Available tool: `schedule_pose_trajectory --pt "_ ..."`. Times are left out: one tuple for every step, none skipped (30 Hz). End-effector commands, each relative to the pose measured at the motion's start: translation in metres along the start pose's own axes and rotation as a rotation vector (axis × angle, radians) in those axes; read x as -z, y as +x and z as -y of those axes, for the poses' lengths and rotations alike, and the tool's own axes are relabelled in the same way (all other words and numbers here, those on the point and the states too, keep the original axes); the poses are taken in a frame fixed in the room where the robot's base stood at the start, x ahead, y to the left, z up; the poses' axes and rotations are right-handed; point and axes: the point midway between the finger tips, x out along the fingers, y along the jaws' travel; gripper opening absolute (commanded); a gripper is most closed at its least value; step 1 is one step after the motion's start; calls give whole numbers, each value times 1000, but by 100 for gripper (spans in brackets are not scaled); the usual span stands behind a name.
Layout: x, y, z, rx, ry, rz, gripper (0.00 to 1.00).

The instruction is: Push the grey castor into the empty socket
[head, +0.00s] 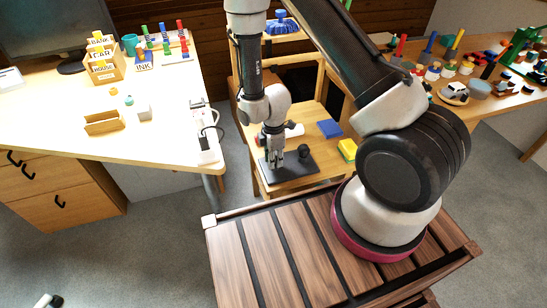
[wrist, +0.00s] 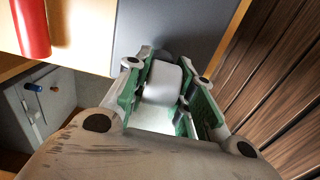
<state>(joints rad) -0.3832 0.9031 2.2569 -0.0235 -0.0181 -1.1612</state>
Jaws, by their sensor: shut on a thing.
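My gripper (head: 273,167) points down at the left part of a dark grey plate (head: 310,166) on a small wooden table. In the wrist view my gripper (wrist: 165,92) has its green-padded fingers closed on both sides of a pale grey piece, which looks like the grey castor (wrist: 163,80). The plate (wrist: 185,22) lies just beyond the fingertips; whether the castor touches it I cannot tell. A black round piece (head: 304,151) stands on the plate to the right of my gripper. The empty socket is not discernible in either view.
A red cylinder (wrist: 30,25) is at the wrist view's upper left. A desk (head: 60,140) stands left; a crowded table (head: 500,107) stands right.

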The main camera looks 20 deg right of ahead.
Motion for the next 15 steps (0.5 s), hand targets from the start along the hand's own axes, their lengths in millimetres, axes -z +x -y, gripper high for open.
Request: schedule_pose_trajectory --pt "0 0 0 0 0 0 0" --pt "0 0 0 0 0 0 0" --pt "0 0 0 0 0 0 0" --pt "0 0 0 0 0 0 0" --pt "0 0 0 0 0 0 0" --pt "0 -1 0 -1 0 0 0" --pt "0 -1 0 -1 0 0 0" --pt "0 -2 0 -1 0 0 0" --pt "0 -3 -1 -2 0 -1 0" --pt "0 -4 -1 -2 0 -1 0" --pt "0 -5 -1 -2 0 -1 0" --pt "0 -7 -1 -2 0 -1 0" --pt "0 -8 -1 -2 0 -1 0" --pt "0 -10 -1 -2 0 0 0" --pt "0 -11 -1 -2 0 0 0"
